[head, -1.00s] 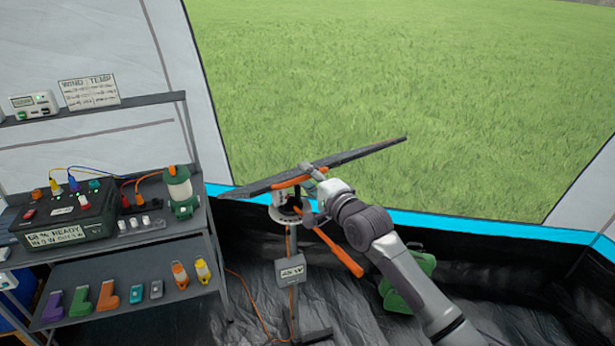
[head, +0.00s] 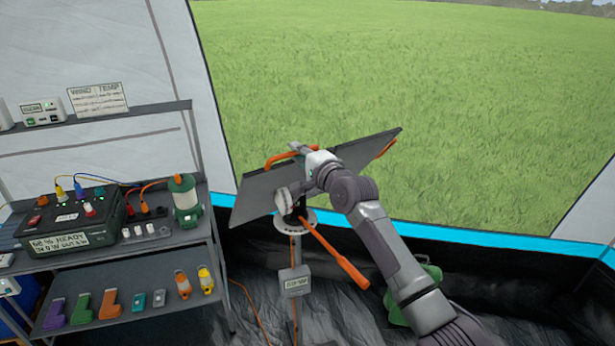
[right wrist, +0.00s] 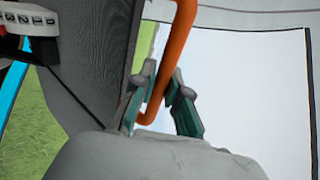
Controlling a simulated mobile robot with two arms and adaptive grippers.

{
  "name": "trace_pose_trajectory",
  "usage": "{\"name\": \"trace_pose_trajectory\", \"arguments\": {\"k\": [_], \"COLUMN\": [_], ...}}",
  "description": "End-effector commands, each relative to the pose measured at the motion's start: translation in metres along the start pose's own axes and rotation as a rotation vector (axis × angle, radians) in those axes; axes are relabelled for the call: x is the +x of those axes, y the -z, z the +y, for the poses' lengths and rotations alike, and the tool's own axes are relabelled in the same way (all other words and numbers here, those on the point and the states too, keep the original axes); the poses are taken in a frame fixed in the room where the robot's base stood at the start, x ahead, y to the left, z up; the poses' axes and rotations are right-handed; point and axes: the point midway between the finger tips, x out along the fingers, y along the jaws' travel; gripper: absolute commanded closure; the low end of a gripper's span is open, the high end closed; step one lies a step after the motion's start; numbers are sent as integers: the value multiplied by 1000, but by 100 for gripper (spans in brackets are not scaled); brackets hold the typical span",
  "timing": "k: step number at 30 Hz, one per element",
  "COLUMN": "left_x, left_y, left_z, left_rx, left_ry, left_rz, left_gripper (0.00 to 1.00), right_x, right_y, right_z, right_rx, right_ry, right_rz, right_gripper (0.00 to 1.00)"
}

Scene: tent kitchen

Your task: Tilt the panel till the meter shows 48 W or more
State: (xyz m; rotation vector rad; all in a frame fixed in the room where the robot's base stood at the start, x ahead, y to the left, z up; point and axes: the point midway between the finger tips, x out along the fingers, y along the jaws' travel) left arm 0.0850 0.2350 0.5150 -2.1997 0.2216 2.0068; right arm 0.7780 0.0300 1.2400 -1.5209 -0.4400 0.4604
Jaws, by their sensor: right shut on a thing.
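The dark panel (head: 365,152) is tilted on its stand by the tent opening, with a broad dark face towards me. It has an orange handle (head: 283,157) at its upper left edge and another orange bar at its right. My right gripper (head: 300,149) is at the upper left handle. In the right wrist view its fingers (right wrist: 163,92) are shut around the orange handle (right wrist: 178,50), beside the panel's dark face (right wrist: 92,60). My left gripper is out of view.
An orange lever (head: 335,255) sticks out from the stand below the panel. A shelf rack (head: 150,252) with a power box (head: 72,222) and a lantern (head: 185,205) stands at left. A green item (head: 425,275) is partly behind my right arm.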

Motion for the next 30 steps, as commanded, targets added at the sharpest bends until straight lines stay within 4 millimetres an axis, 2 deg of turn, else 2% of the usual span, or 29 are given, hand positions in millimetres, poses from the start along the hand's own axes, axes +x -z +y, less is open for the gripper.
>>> {"name": "trace_pose_trajectory", "arguments": {"k": [1, 4, 13, 14, 18, 30], "left_x": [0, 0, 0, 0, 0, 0], "left_y": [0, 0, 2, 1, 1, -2], "left_z": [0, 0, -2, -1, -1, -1], "left_rx": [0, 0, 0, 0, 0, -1], "left_ry": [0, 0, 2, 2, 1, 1], "left_rz": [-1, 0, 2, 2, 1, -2], "left_gripper": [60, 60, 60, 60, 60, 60], "right_x": [4, 7, 7, 7, 7, 3], "right_y": [-1, -1, 0, 0, 0, -1], "right_z": [-7, -12, -11, -11, -10, -9], "right_rx": [1, -1, -2, -2, -2, -1], "right_ry": [7, 8, 3, 3, 3, 1], "right_rz": [0, -1, -1, -1, -1, -2], "right_gripper": [100, 100, 100, 84, 61, 61]}}
